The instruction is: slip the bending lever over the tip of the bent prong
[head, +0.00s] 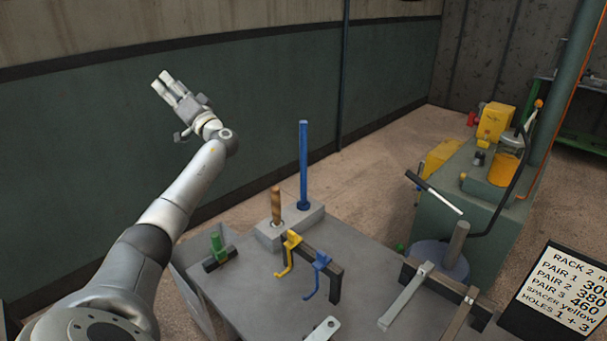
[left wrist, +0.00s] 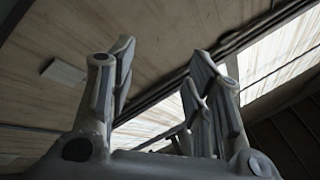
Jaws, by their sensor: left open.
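My left gripper (head: 166,84) is raised high at the upper left in front of the green wall, open and empty, far from the table. In the left wrist view its spread fingers (left wrist: 165,95) have only ceiling between them. A tall blue rod (head: 304,165), perhaps the bending lever, stands upright in a grey block at the table's back. A yellow hooked piece (head: 289,255) and a blue hooked piece (head: 318,272) hang on a dark rail. I cannot tell which piece is the bent prong. My right gripper is not in view.
A wooden-handled tool (head: 276,206) stands beside the blue rod. A green piece (head: 217,247) is at the table's left. Flat grey bars (head: 405,296) rest at the right, near a round post (head: 457,243). A black sign (head: 563,296) stands right. Bare grey tabletop (head: 250,290) shows front-left.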

